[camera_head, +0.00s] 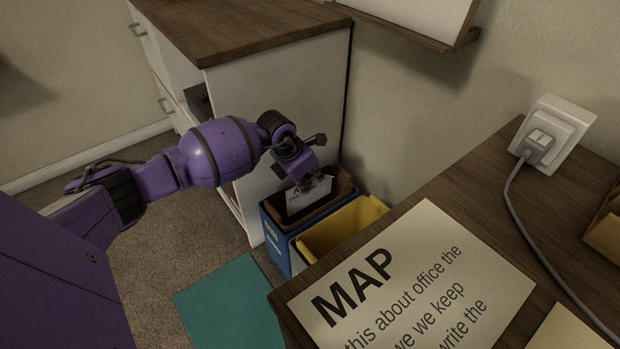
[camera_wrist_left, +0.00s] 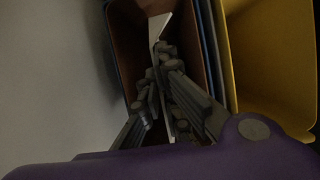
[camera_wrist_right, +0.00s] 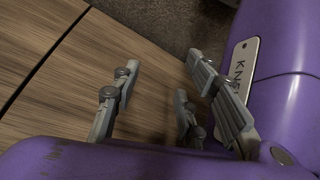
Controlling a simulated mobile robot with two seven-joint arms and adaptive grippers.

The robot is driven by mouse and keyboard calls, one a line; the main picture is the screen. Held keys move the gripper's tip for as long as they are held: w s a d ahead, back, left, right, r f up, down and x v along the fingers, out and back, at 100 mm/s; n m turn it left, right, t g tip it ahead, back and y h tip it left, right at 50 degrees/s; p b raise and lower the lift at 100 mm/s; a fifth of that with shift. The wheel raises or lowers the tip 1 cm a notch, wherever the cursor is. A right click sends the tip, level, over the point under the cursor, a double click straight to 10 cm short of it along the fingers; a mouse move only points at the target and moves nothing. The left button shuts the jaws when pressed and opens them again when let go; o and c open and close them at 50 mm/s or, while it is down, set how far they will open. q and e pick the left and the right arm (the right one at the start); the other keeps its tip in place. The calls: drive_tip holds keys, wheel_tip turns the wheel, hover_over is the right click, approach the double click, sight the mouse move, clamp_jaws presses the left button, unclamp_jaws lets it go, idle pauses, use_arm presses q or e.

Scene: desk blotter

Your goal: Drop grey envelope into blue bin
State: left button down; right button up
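The grey envelope (camera_head: 308,197) has dark print and hangs upright from my left gripper (camera_head: 304,182). The left wrist view shows it edge-on as a thin pale sheet (camera_wrist_left: 157,27) between the fingers (camera_wrist_left: 160,72), which are shut on it. The blue bin (camera_head: 276,240) stands on the floor by the white cabinet and has a brown inside; its blue rim (camera_wrist_left: 209,45) also shows in the left wrist view. The envelope is over the bin's opening, its lower part seemingly within the rim. My right gripper (camera_wrist_right: 158,65) is open and empty above a wooden surface.
A yellow bin (camera_head: 345,222) stands right beside the blue one. A white cabinet (camera_head: 285,95) with a wooden top is close behind my left arm. The desk carries a MAP sheet (camera_head: 440,285) and a plug cord (camera_head: 510,190). A teal mat (camera_head: 230,305) lies on the carpet.

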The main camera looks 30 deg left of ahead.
use_arm(q)
drive_tip(key=c, duration=1.9)
unclamp_jaws()
drive_tip(key=shift+o, duration=0.2)
drive_tip(key=v, duration=1.2)
drive_tip(key=shift+d, duration=0.1)
